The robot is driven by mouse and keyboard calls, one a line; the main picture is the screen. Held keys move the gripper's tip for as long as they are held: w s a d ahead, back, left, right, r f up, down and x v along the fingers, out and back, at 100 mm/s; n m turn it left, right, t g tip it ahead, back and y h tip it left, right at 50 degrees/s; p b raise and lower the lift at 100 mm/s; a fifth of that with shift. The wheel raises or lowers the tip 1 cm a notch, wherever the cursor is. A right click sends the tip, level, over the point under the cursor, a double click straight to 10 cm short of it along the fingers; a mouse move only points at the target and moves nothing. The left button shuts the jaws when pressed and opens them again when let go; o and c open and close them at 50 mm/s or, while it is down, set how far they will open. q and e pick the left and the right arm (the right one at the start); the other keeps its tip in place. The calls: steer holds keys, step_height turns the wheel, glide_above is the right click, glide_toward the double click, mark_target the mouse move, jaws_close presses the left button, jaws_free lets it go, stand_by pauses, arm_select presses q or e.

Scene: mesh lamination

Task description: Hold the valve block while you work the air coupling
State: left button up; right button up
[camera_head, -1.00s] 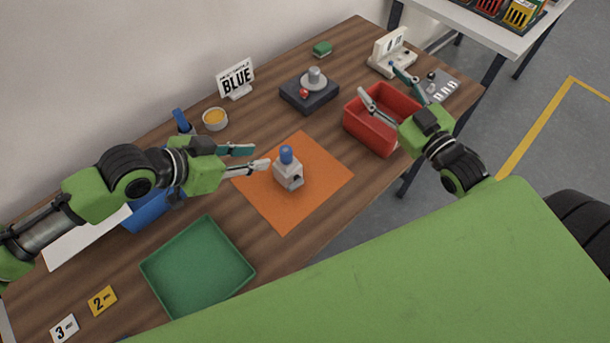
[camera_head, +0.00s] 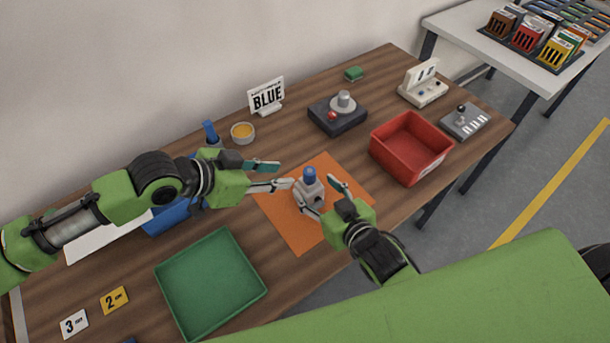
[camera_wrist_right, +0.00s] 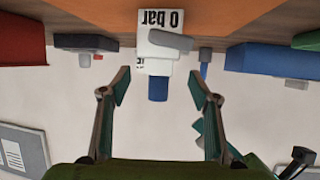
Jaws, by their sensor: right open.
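The valve block (camera_head: 309,193) is a light grey block upright on the orange mat (camera_head: 301,236). A blue air coupling (camera_head: 310,174) sits on its top. In the right wrist view, upside down, the block (camera_wrist_right: 155,66) carries a "0 bar" label and the coupling (camera_wrist_right: 158,89) lies between my fingers. My right gripper (camera_head: 320,196) is open, its fingers on either side of the block in the head view, with no clear contact. My left gripper (camera_head: 284,175) is open just left of the block; one fingertip is close to it, and I cannot tell whether they touch.
A green tray (camera_head: 211,326) lies front left and a red bin (camera_head: 412,172) stands right. A dark fixture (camera_head: 337,122), a "BLUE" sign (camera_head: 266,96) and a small orange-filled cup (camera_head: 243,140) are behind. Bare wood lies right of the mat.

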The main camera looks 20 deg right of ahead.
steer(key=x, duration=0.9)
steer(key=shift+w, duration=0.2)
jaws_close()
stand_by(0.8)
